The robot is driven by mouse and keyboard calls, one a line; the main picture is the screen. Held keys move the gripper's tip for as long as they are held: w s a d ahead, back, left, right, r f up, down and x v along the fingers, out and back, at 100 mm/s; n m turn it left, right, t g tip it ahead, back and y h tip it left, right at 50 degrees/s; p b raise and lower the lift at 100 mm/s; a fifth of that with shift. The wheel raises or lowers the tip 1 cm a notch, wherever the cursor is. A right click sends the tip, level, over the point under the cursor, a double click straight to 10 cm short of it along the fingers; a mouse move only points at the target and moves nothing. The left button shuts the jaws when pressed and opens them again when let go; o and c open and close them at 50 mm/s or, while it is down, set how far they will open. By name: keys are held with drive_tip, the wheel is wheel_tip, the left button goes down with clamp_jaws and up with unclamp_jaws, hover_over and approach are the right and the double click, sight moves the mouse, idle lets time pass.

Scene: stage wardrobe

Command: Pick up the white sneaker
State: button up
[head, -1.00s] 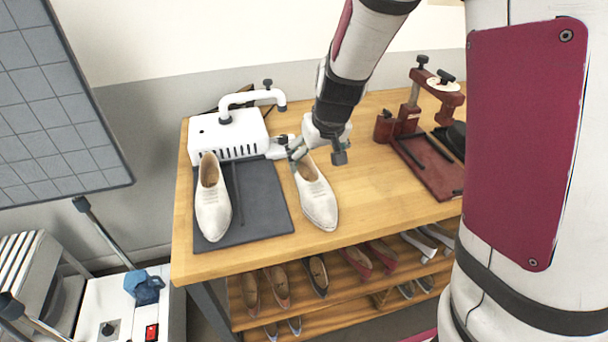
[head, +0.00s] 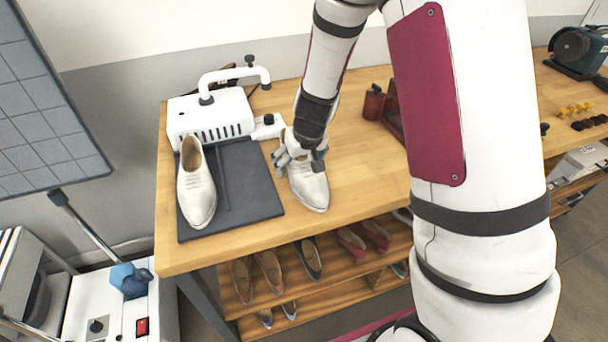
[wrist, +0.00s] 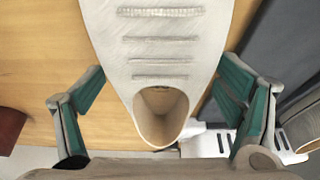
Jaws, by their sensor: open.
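A white sneaker (head: 308,186) lies on the wooden table just right of the dark mat, toe toward the front edge. A second white shoe (head: 196,190) rests on the mat at the left. My gripper (head: 300,160) is at the heel end of the right shoe, from above. In the wrist view the shoe (wrist: 160,45) lies between the two green-padded fingers of my gripper (wrist: 165,100). The fingers are apart, with a gap to the shoe on each side. The heel opening shows near the bottom of that view.
A white machine with a curved handle (head: 212,116) stands behind the dark mat (head: 262,200). A dark red device (head: 375,104) is at the back right, partly hidden by my arm. Several shoes (head: 268,268) line the shelf below. Bare wooden table (head: 358,165) lies right of the sneaker.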

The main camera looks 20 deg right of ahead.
drive_tip(key=shift+w+f, duration=0.15)
drive_tip(key=shift+f, duration=0.2)
drive_tip(key=shift+c, duration=0.2)
drive_tip(key=c, duration=1.3)
drive_tip(key=shift+r, duration=0.1)
